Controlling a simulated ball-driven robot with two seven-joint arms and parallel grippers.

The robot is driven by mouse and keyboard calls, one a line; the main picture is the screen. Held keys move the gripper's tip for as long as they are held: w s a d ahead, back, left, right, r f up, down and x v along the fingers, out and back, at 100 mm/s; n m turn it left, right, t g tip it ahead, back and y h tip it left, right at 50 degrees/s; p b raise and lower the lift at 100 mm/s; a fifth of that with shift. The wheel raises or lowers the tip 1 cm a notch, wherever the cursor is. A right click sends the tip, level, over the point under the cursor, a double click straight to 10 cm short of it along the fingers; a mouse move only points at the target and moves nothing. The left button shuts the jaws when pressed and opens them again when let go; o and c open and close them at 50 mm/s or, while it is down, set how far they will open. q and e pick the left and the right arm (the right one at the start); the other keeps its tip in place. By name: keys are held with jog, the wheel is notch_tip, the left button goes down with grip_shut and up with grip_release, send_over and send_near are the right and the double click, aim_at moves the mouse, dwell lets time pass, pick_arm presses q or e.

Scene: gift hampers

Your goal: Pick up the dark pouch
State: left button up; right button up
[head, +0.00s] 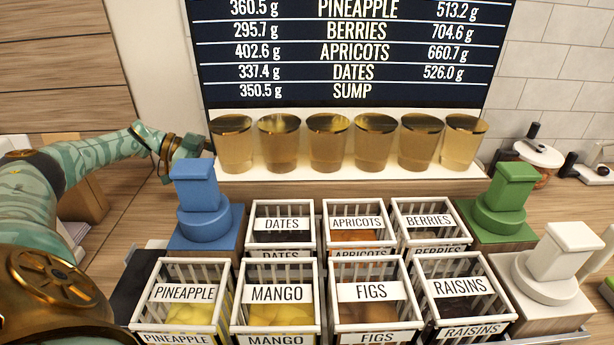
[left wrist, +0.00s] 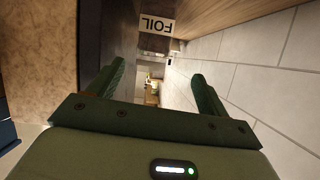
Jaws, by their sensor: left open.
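No dark pouch can be made out for certain in either view. The closest dark contents are in the dates basket (head: 283,205) and the raisins basket (head: 463,262), where bars and labels hide most of them. My left gripper (head: 188,147) is at the far left in the head view, beyond the blue stand and short of the row of cups. In the left wrist view, its two green fingers (left wrist: 157,72) are spread apart with nothing between them. My right gripper is not in view.
Other white baskets, including pineapple (head: 183,293), mango (head: 277,293) and figs (head: 371,292), fill the front. Blue (head: 199,200), green (head: 504,200) and white (head: 556,265) stands flank them. Several amber cups (head: 327,145) line the back. A FOIL sign (left wrist: 156,23) shows in the wrist view.

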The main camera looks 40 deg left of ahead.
pick_arm(q)
jog(key=x, duration=1.1)
jog(key=d+x, duration=0.1)
jog(key=x, duration=0.4)
jog(key=shift+s+b, duration=0.3)
jog(key=shift+b, duration=0.1)
jog(key=shift+s+r, duration=0.1)
jog(key=shift+c, duration=0.6)
jog(key=c, duration=1.2)
